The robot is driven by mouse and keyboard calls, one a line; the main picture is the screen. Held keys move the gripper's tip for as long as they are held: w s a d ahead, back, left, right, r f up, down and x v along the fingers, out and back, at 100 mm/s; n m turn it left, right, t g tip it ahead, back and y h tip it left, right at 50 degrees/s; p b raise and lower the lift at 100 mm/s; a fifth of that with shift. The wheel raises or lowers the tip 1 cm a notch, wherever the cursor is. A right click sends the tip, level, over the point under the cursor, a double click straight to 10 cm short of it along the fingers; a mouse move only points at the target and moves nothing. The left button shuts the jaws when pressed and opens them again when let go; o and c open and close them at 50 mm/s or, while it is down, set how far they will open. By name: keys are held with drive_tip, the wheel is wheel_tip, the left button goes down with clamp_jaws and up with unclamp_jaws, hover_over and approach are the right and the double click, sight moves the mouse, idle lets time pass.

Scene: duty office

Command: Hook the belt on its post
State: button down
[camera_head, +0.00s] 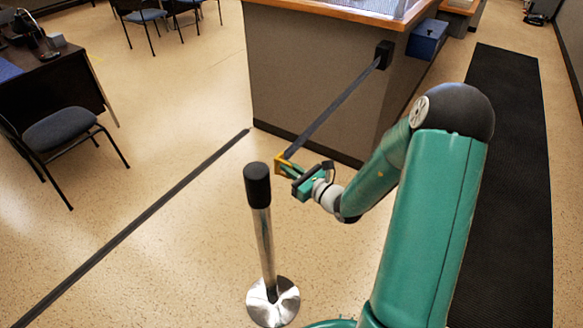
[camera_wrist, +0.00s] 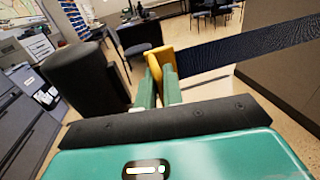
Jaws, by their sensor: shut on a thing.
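The dark belt (camera_head: 335,105) runs taut from a black wall unit (camera_head: 384,54) on the counter's side down to a yellow end clip (camera_head: 281,162). My gripper (camera_head: 290,168) is shut on the yellow clip, which also shows between the fingers in the wrist view (camera_wrist: 158,62). The belt (camera_wrist: 240,48) stretches off to the right there. The post (camera_head: 265,235) stands upright, chrome with a black top (camera_head: 257,184) and a round base. The clip is close to the right of the post top and looks apart from it. In the wrist view the black post top (camera_wrist: 88,76) is left of my fingers.
A dark strip (camera_head: 130,230) crosses the floor at left. A chair (camera_head: 65,135) and desk are far left. A black mat (camera_head: 510,190) lies at right.

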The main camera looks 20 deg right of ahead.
drive_tip(key=shift+r, duration=0.15)
drive_tip(key=c, duration=1.6)
unclamp_jaws()
drive_tip(key=shift+a, duration=0.1)
drive_tip(key=shift+c, duration=0.2)
